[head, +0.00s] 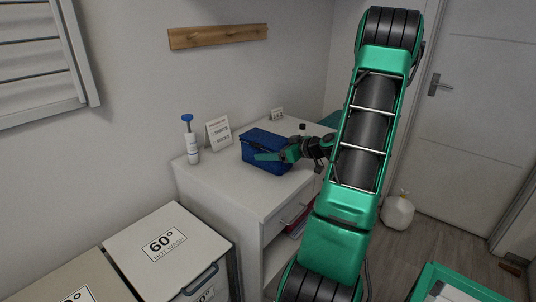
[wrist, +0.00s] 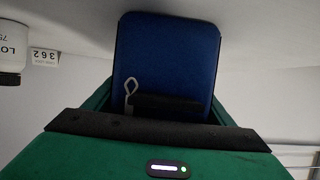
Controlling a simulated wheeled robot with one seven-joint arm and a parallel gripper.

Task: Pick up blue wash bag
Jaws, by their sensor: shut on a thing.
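The blue wash bag (head: 262,148) is a boxy dark blue bag on the white cabinet top in the head view. In the wrist view the bag (wrist: 168,60) fills the upper middle, with a pale zip pull on its near face. My gripper (head: 272,156) reaches in from the right in the head view, its green fingers at the bag's near side. In the wrist view my gripper (wrist: 165,108) is shut on the bag, though the fingertips are partly hidden. I cannot tell whether the bag's base touches the cabinet top.
The white cabinet (head: 225,185) also bears a blue-topped pump bottle (head: 191,140) and a small sign (head: 219,133) left of the bag. A small dark item (head: 302,126) stands behind. Lidded 60° hot wash bins (head: 200,250) stand at front left. A white sack (head: 397,213) sits on the floor near the door.

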